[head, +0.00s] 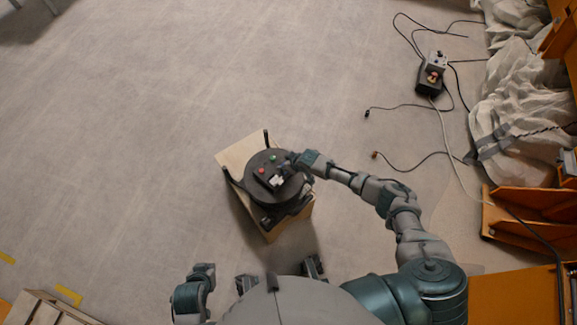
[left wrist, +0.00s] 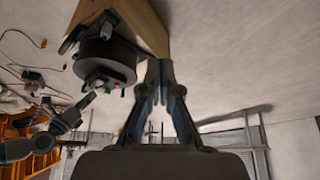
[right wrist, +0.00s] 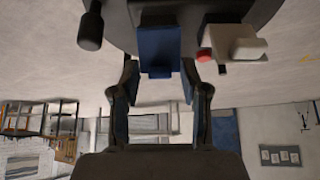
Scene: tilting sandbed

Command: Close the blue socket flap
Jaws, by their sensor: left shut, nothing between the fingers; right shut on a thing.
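The blue socket flap (right wrist: 158,50) shows in the right wrist view on the dark round drum (right wrist: 120,8). It lies between the fingertips of my right gripper (right wrist: 160,72), which is shut on it. The flap's hinge and exact angle cannot be told. In the head view my right gripper (head: 290,166) is at the right side of the drum's top (head: 256,161) and hides the flap. My left gripper (head: 203,269) is at the lower left, away from the drum. In the left wrist view (left wrist: 160,77) its fingers are together and empty.
A red button (right wrist: 204,55) and a white socket part (right wrist: 235,42) sit beside the flap. A green button (head: 273,157) is also on top. The drum stands on a wooden box (head: 237,153). Cables and a black control box (head: 430,80) lie at upper right.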

